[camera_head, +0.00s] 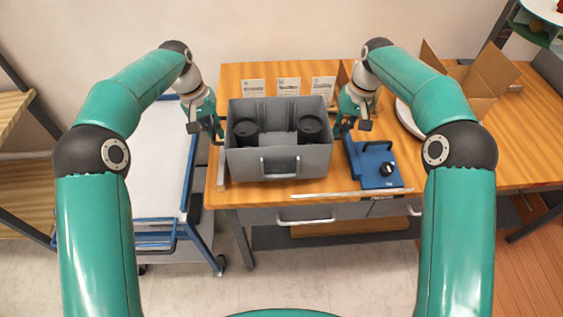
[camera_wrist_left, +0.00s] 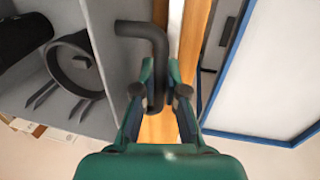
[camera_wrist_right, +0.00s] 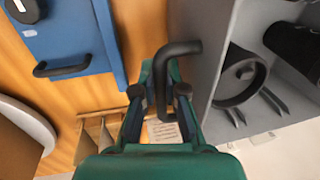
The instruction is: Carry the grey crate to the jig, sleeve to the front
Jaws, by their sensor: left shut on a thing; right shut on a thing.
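The grey crate (camera_head: 262,165) is upright over the wooden table, with a pale rectangular frame (camera_head: 280,166), possibly the sleeve, on its near wall. Two black round parts (camera_head: 245,130) (camera_head: 311,128) are inside, left and right. My left gripper (camera_head: 217,131) is shut on the crate's left handle, a bent dark bar that shows in the left wrist view (camera_wrist_left: 145,32). My right gripper (camera_head: 341,129) is shut on the right handle, which shows in the right wrist view (camera_wrist_right: 182,50). I cannot tell whether the crate touches the table. I cannot clearly identify the jig.
A blue device (camera_head: 378,168) with a black handle and knob stands close right of the crate. A metal strip (camera_head: 222,172) lies left, another (camera_head: 350,193) near the front edge. Cards (camera_head: 288,87) stand behind. A cardboard box (camera_head: 478,82) is right; a blue-framed cart (camera_head: 160,150) is left.

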